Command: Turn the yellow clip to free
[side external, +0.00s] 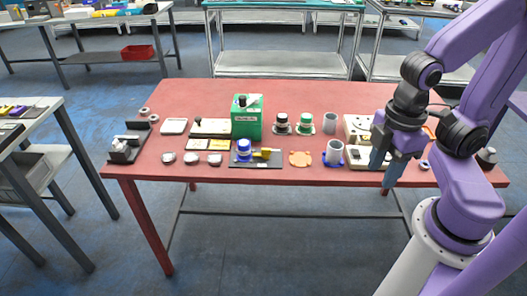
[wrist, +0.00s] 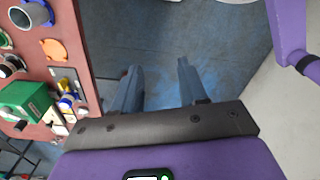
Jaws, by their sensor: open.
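The yellow clip (side external: 264,152) sits at the right side of a dark base plate (side external: 256,163) near the front edge of the red table. A blue and white round part (side external: 243,149) stands on the same plate, left of the clip. The clip also shows small at the left of the wrist view (wrist: 64,83), and its exact turn is too small to tell. My gripper (side external: 383,172) is open and empty, at the table's front right, well to the right of the clip. In the wrist view its fingers (wrist: 158,68) are apart over bare floor.
A green box (side external: 247,122) stands behind the plate. An orange disc (side external: 300,158) and a grey cup with a blue base (side external: 334,152) lie between the plate and my gripper. Several small pale parts lie left of the plate. The table's front left strip (side external: 135,172) is clear.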

